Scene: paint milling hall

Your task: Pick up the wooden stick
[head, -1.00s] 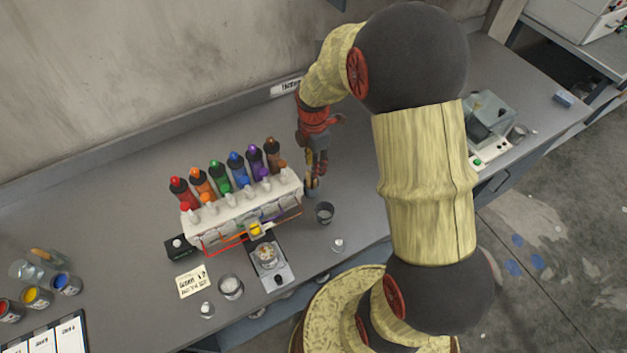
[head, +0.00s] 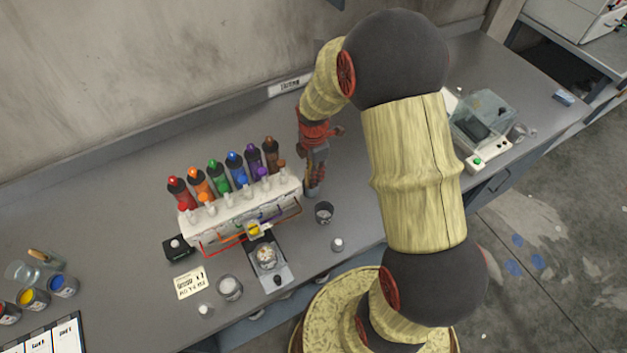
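A short wooden stick (head: 39,255) leans in a clear glass jar (head: 22,271) at the left end of the bench. It is small in this view, so I cannot be sure of its exact shape. My gripper (head: 314,185) points down near the right end of the white bottle rack, far to the right of that jar. The fingers are small, dark and seen edge-on, so I cannot tell whether they are open or hold anything. A dark grey shape at the fingertips is unclear.
The white rack (head: 235,216) with several coloured bottles stands left of my gripper. A dark cup (head: 324,212) stands just right of it. A scale (head: 269,262) is in front of the rack. Open paint cans (head: 63,286) stand beside the glass jar. Bench space behind the rack is clear.

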